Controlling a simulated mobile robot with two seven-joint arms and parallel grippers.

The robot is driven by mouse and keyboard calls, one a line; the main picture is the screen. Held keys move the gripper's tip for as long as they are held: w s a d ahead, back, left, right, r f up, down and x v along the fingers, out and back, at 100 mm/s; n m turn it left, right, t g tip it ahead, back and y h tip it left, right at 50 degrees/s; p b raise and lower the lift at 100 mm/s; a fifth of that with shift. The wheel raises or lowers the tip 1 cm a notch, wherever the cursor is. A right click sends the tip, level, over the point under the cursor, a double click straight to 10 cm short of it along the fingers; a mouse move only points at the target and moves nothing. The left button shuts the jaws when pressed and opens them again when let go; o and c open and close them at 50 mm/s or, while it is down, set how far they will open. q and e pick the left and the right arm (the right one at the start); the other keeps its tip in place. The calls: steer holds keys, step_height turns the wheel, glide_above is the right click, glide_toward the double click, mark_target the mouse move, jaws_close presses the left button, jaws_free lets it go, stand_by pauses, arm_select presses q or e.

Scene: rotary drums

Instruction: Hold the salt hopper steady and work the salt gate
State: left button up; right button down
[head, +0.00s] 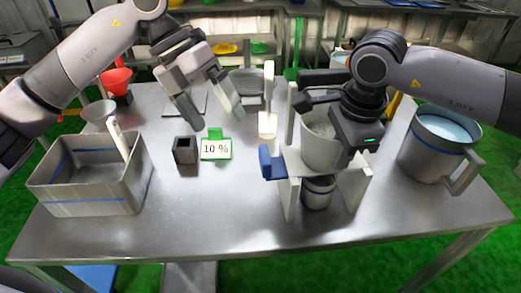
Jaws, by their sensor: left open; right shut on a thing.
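The salt hopper (318,151) is a grey round bin with pale contents, held upright in a white stand (291,200). A blue piece (271,163), which looks like the salt gate's handle, sticks out at the stand's left side. My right gripper (343,146) is at the hopper's right rim and shut on it; the fingertips are partly hidden. My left gripper (219,120) is open and empty above the table, left of the hopper and apart from the blue handle. A small metal cup (318,193) stands under the hopper.
A rectangular metal bin (95,207) with a white-handled tool stands at left. A dark square cup (185,150) and a green-framed "10 %" card (216,149) sit mid-table. A white scoop (268,124) is behind the blue handle. A large jug (430,150) of bluish contents stands at right. The front-middle table is clear.

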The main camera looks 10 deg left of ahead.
mark_target(265, 154)
arm_select(q)
steer(key=s+d+r+m+t+y, duration=0.1)
steer(key=d+m, duration=0.1)
steer(key=m, duration=0.4)
steer(key=d+r+m+t, duration=0.1)
steer(key=d+m+t, duration=0.15)
steer(key=m, duration=0.35)
steer(key=shift+g, duration=0.35)
steer(key=x, duration=1.2)
steer(key=shift+d+f, duration=0.15)
steer(key=shift+f, duration=0.05)
steer(key=shift+c, duration=0.3)
steer(key=c, duration=1.4)
steer(key=shift+s+a, duration=0.35)
steer(key=shift+a, duration=0.55)
steer(key=shift+s+a, duration=0.35)
steer(key=shift+a, duration=0.6)
steer(key=o, duration=1.5)
steer(key=shift+c, duration=0.2)
